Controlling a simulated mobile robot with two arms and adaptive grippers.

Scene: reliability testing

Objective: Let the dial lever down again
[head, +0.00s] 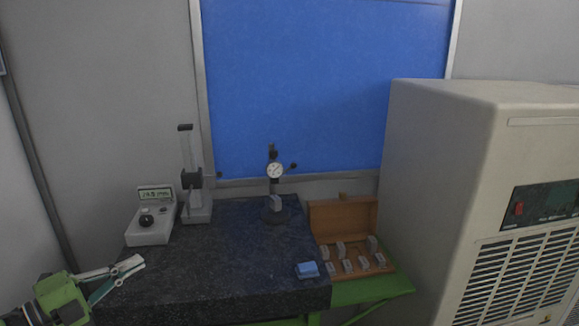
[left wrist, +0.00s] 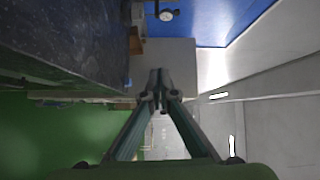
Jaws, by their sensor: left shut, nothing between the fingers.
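The dial gauge (head: 275,170) stands on its dark stand towards the back of the dark stone slab (head: 215,265). Its lever (head: 293,166) sticks out to the right of the dial and ends in a small dark knob. A small grey block (head: 275,203) sits under the dial; I cannot tell whether the tip touches it. The dial also shows at the top of the left wrist view (left wrist: 167,15), partly cut off. My left gripper (head: 138,265) is shut and empty at the slab's front left, well away from the gauge. My right gripper is out of view.
A white display box (head: 150,228) and a grey upright instrument (head: 195,208) stand at the slab's back left. A blue block (head: 307,270) lies near the front right. An open wooden case (head: 343,218) with several grey blocks and a large beige cabinet (head: 440,180) are to the right.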

